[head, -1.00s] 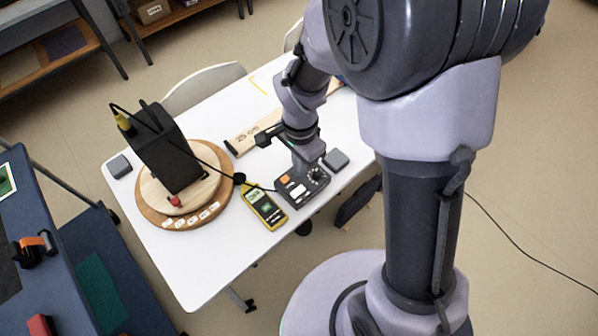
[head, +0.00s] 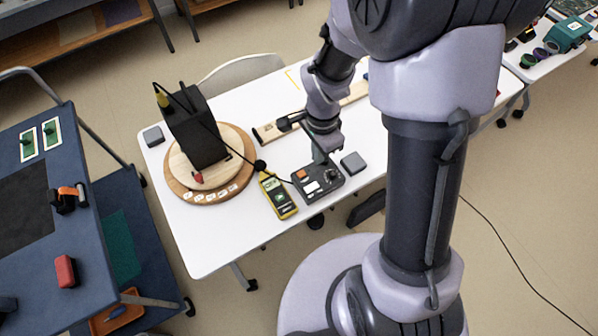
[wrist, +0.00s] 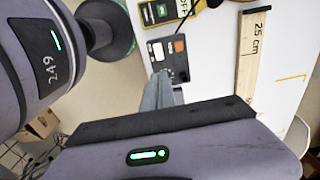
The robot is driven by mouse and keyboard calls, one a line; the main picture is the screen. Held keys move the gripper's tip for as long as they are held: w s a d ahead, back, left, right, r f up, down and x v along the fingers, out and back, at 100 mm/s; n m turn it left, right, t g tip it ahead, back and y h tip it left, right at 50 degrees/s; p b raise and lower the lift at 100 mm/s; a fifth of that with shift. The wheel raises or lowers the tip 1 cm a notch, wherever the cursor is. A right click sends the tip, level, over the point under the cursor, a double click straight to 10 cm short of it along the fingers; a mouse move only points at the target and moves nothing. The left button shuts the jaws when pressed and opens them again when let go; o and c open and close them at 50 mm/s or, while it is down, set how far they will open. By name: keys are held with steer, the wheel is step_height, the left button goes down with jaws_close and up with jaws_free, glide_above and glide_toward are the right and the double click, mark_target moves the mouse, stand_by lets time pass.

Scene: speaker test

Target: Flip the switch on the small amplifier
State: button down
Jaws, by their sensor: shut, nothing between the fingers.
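The small amplifier (head: 325,190) is a dark box with an orange square, a white square and a knob on top, near the front edge of the white table. It also shows in the wrist view (wrist: 181,72). My gripper (head: 321,160) points down at the amplifier's back part, its fingers closed and empty. In the wrist view the fingers (wrist: 158,88) cover part of the amplifier's face. I cannot make out the switch or its position. I cannot tell whether the fingertips touch the box.
A yellow meter (head: 279,197) lies just left of the amplifier. A black speaker (head: 197,135) stands on a round wooden board (head: 238,152). A grey block (head: 353,162) is to the right. A wooden ruler (head: 269,132) lies behind. A cable runs from the speaker towards the amplifier.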

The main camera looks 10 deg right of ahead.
mark_target(315, 185)
steer(key=shift+s, duration=0.1)
step_height(315, 185, down, 14)
steer(key=b, duration=0.5)
steer(key=shift+f, duration=0.1)
